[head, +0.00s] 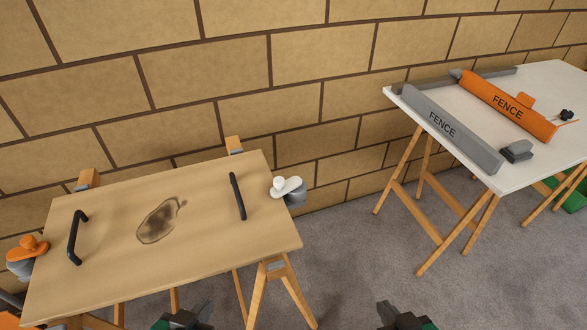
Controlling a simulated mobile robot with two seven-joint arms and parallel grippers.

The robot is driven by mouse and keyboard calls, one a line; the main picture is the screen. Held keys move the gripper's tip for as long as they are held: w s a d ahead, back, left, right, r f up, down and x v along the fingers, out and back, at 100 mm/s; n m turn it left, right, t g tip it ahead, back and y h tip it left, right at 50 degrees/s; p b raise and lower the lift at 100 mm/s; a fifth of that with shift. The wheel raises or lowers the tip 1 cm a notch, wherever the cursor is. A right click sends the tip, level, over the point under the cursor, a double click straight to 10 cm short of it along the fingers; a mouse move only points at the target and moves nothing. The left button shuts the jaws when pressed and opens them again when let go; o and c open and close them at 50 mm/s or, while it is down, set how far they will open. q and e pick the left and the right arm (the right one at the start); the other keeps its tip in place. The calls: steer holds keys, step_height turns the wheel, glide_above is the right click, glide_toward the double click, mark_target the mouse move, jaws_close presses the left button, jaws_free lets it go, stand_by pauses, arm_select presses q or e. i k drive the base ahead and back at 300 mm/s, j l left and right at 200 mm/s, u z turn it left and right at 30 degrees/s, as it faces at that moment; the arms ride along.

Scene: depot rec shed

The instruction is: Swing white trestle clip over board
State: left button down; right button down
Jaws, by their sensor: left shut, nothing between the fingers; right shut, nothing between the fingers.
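The white trestle clip (286,187) sits on a grey mount at the right edge of the wooden board (110,215). It points mostly away from the board, out to the right. The board lies across wooden trestles and has two black handles and a dark stain. An orange clip (27,249) is at the board's left edge. My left gripper (193,312) is at the bottom edge, below the front of the board, shut and empty. My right gripper (390,312) is at the bottom, right of the board, shut and empty. Both are cut off by the frame and apart from the clips.
A block wall is behind. Carpet between the tables is clear.

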mark_target(281, 187)
steer(key=l+u, duration=0.2)
steer(key=l, duration=0.65)
steer(key=l+u, duration=0.25)
steer(key=l, duration=0.6)
steer(key=l+u, duration=0.2)
steer(key=l, duration=0.7)
steer(key=i+l+u, duration=0.2)
steer(key=l, duration=0.25)
